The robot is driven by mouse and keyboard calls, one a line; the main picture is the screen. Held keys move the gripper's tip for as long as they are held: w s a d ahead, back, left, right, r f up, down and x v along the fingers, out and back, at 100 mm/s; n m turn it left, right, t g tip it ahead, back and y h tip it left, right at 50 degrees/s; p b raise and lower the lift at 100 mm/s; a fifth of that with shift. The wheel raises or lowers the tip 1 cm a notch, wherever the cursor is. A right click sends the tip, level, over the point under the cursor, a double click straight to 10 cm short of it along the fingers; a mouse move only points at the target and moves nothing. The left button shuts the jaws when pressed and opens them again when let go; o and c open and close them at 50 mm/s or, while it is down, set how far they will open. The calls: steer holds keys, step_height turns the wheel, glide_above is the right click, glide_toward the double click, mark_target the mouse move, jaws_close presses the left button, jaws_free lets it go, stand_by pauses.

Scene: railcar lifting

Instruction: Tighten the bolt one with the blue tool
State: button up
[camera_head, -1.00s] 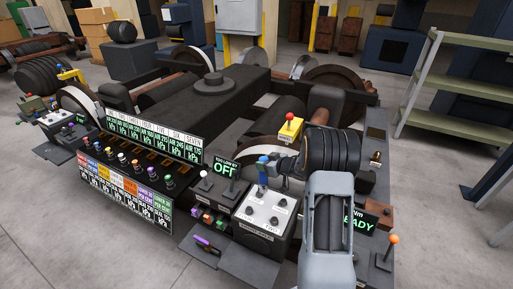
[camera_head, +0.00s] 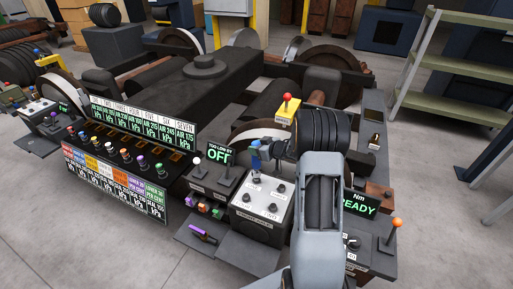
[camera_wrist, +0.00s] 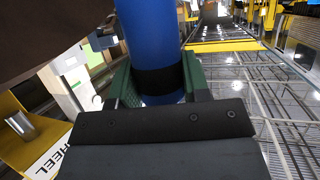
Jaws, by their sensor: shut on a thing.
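The blue tool (camera_head: 256,157) is held in my gripper (camera_head: 265,150) above the rear left part of a white-topped box (camera_head: 262,205). In the wrist view, the blue tool (camera_wrist: 150,45) is a thick blue cylinder with a black band. The green jaws of my gripper (camera_wrist: 160,85) are closed around it. The top of the box carries several dark bolts, one at its front (camera_head: 272,207). Their labels are too small to read surely, so I cannot tell which is bolt one. The tool's lower end is small, and I cannot tell whether it touches a bolt.
A screen reading OFF (camera_head: 220,156) stands left of the box, and one reading READY (camera_head: 359,203) stands right. A yellow block with a red knob (camera_head: 287,109) stands behind. A purple tool (camera_head: 202,232) lies at front left. Open floor lies in front.

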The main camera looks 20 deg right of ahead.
steer(key=shift+f, duration=0.5)
steer(key=shift+s, duration=0.1)
stand_by(0.4)
steer(key=shift+f+b, duration=0.55)
steer(key=shift+f, duration=1.25)
stand_by(3.5)
steer(key=shift+r, duration=0.1)
steer(key=shift+r+p, duration=3.2)
steer(key=shift+r, duration=0.35)
steer(key=shift+f, duration=0.1)
